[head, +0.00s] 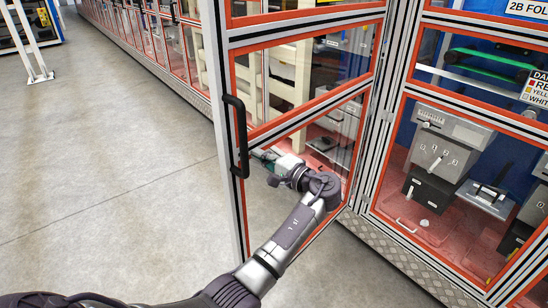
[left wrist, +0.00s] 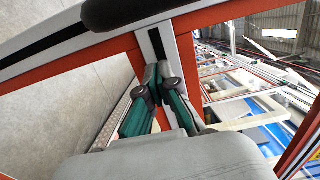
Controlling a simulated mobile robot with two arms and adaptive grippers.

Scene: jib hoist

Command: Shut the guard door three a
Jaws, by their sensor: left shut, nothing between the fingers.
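A guard door (head: 222,200) with a silver frame, orange-red edging and clear panes stands swung out from the machine line into the aisle. Its free edge is on the left and carries a black bar handle (head: 240,135); no door label is readable. My left gripper (head: 260,156) is shut and empty, just right of the handle's lower part, near the door frame. In the left wrist view its green fingers (left wrist: 157,75) meet in front of a silver frame member, with the dark handle (left wrist: 140,12) above them. Whether the fingertips touch the frame I cannot tell. My right gripper is out of view.
A fixed guard panel (head: 390,225) with machine units behind it stands right of the door. A long row of similar guards (head: 160,45) runs back at the upper left. A white stand (head: 40,76) is far left. The grey floor (head: 95,180) left of the door is clear.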

